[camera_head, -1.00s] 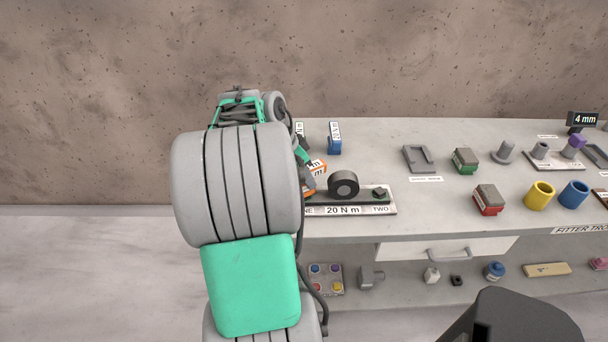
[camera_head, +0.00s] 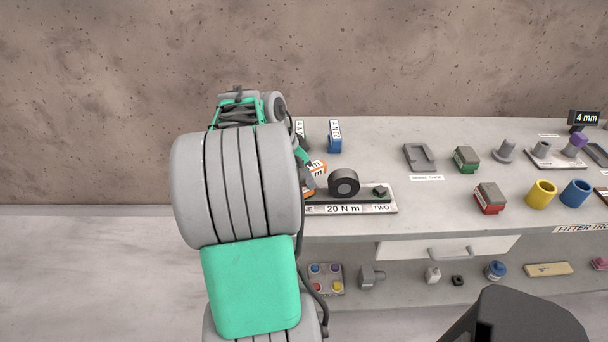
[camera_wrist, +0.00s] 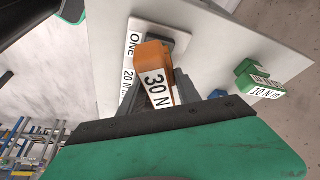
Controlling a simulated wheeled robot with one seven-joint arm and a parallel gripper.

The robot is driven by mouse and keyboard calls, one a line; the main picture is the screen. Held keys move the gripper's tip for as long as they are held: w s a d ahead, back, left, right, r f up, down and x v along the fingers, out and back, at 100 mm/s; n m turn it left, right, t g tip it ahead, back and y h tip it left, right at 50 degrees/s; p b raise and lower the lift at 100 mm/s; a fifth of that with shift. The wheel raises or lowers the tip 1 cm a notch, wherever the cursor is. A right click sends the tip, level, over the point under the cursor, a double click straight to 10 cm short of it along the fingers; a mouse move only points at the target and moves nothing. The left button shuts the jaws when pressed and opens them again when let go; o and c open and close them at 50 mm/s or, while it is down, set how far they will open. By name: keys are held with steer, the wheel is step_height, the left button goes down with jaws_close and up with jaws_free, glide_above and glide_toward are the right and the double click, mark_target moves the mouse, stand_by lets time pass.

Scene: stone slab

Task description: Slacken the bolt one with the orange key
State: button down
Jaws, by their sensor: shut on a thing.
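The orange key (camera_wrist: 152,58), with a white "30 N" label, is between the fingers of my gripper (camera_wrist: 157,88), which is shut on it. The key stands over the "ONE" end of the pale plate (camera_wrist: 129,62). Bolt one is hidden under the key, so I cannot tell how they fit. In the head view the orange key (camera_head: 318,168) shows partly beside my arm, at the left end of the bolt plate (camera_head: 352,209), marked "20 N m". Bolt two (camera_head: 380,191) is at the plate's right end.
A green key (camera_wrist: 255,80) labelled "10 N" is right of my gripper in the wrist view. Blocks and cups (camera_head: 541,194) fill the bench's right side.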

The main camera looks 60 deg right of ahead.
steer(key=shift+f, duration=0.3)
steer(key=shift+b, duration=0.35)
steer(key=shift+f+n+t+b, duration=0.15)
steer(key=shift+n+t+b, duration=0.2)
steer(key=shift+n, duration=0.25)
steer(key=n+t+b, duration=0.1)
steer(key=n, duration=0.2)
steer(key=shift+s+h, duration=0.15)
steer(key=shift+h, duration=0.25)
steer(key=n+t+b, duration=0.1)
steer(key=n, duration=0.2)
steer(key=shift+n+t, duration=0.25)
steer(key=shift+n, duration=0.05)
steer(key=n, duration=0.2)
steer(key=n+t, duration=0.1)
steer(key=n, duration=0.1)
steer(key=shift+r+t+y, duration=0.2)
steer(key=shift+t+y, duration=0.1)
steer(key=shift+r+p, duration=0.9)
steer(key=shift+r, duration=0.85)
